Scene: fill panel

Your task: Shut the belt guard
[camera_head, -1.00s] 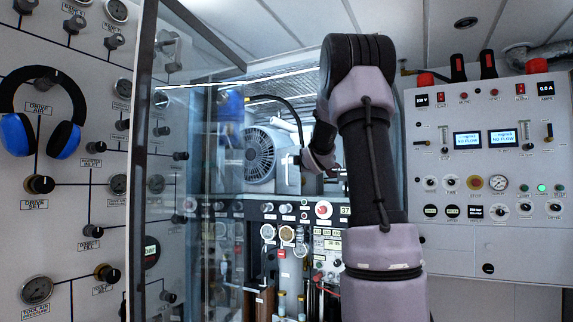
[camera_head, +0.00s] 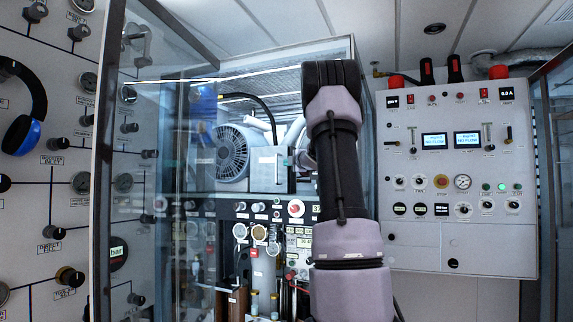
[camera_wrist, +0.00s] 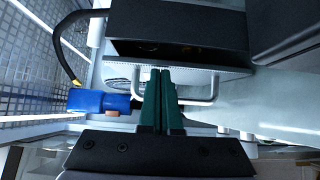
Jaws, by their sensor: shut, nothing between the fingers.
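The belt guard appears to be the grey box-like cover (camera_head: 267,172) with an upright handle, just right of the round fan (camera_head: 232,153) inside the glass-sided cabinet. In the wrist view, a dark housing (camera_wrist: 180,18) shows a dark gap along its near side, above a thin panel edge. A pale U-shaped handle (camera_wrist: 215,88) sticks out from that panel. My gripper (camera_wrist: 160,72) has its green fingers together and empty, overlapping the handle in the picture; I cannot tell whether they touch it. In the head view my arm hides the gripper.
A glass panel (camera_head: 150,190) in a dark frame stands at the left of the cabinet. A gauge panel (camera_head: 258,240) lies below the guard. A control box (camera_head: 455,180) is close on the right. A blue part (camera_wrist: 98,101) and black hose are left in the wrist view.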

